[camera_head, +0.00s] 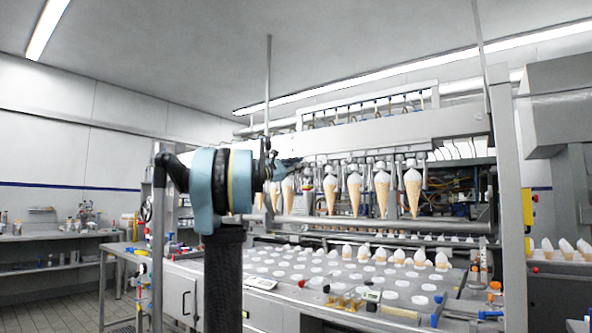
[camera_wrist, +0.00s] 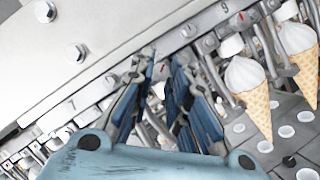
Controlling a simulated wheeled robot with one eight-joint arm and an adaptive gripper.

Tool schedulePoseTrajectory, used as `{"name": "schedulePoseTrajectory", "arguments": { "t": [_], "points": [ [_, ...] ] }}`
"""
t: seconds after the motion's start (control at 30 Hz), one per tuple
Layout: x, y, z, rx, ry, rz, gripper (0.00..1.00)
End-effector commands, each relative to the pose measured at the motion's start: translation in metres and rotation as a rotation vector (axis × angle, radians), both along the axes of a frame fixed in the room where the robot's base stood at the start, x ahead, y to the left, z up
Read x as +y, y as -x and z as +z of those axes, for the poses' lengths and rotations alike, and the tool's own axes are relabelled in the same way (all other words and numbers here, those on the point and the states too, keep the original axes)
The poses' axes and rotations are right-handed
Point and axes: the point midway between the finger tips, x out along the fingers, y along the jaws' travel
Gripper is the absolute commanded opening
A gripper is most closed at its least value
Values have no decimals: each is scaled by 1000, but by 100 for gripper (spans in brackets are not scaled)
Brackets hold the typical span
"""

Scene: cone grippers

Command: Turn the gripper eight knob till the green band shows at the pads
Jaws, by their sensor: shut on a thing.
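In the wrist view, my gripper (camera_wrist: 163,68) has its two dark blue fingers around a small part on the machine's rail, apparently a knob with a red mark (camera_wrist: 162,70). The fingers hide most of it. I cannot see a green band or read the number beside it. In the head view, my gripper (camera_head: 272,165) reaches the left part of the row of hanging cone grippers, and my arm covers what it holds. White-topped cones hang to the right, one of them in the head view (camera_head: 382,190) and one in the wrist view (camera_wrist: 250,95).
The pale rail (camera_wrist: 60,50) with bolts runs close along my fingers. More knobs, some with red marks, line it (camera_wrist: 190,30). Below is a tray deck with white round openings (camera_head: 330,275) and a row of cones. A side bench (camera_head: 60,235) stands at left.

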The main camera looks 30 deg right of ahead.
Motion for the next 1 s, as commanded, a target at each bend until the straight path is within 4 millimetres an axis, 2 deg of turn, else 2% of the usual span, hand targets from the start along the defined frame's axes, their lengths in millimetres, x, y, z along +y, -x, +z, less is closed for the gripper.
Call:
{"name": "schedulePoseTrajectory", "arguments": {
  "t": [0.03,0.1,0.43,0.57,0.67,1.0],
  "points": [
    [0,-1,0,0,1,2,23],
    [0,-1,0,0,1,2,37],
    [1,0,0,1,0,1,37],
    [8,0,-2,0,1,2,37],
    [20,0,-6,1,0,4,37],
    [80,5,-23,1,0,5,37]
  ]
}}
